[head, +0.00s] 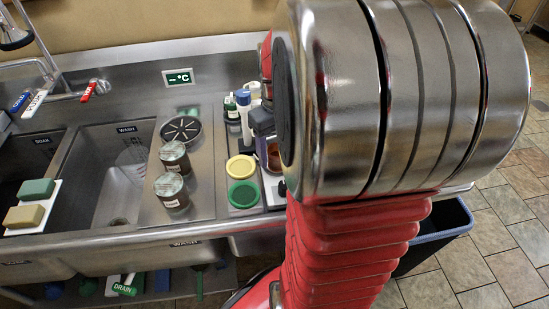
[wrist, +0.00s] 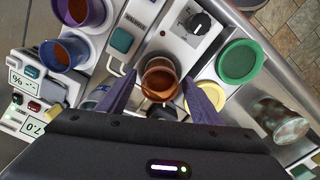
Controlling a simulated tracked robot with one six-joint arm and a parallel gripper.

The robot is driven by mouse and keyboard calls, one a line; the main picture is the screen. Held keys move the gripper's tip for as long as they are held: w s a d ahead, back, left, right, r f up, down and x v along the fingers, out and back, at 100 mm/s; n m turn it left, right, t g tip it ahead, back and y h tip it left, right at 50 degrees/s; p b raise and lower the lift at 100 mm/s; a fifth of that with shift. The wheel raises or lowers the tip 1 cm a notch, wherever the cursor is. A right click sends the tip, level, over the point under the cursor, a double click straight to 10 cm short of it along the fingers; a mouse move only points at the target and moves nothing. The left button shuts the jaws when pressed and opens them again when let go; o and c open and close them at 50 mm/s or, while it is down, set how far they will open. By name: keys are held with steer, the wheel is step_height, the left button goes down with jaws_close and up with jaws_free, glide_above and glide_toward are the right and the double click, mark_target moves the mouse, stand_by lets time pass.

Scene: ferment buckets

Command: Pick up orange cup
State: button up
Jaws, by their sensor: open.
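The orange cup (wrist: 161,74) stands upright in the wrist view, a translucent orange-brown cup with an open top. My gripper (wrist: 158,80) is open, with one purple finger to the left of the cup and one to the right. The jaws look empty of any grip, and I cannot tell whether either finger touches the cup. In the head view, the orange cup (head: 274,156) shows only as a sliver beside my arm, which hides the rest.
A purple cup (wrist: 82,12) and a blue cup (wrist: 62,53) stand left of the orange cup. The sink basin (head: 113,165) is left in the head view.

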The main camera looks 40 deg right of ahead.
steer(key=shift+c, duration=0.3)
steer(key=c, duration=1.1)
step_height(320, 180, up, 10)
stand_by(0.3)
stand_by(0.4)
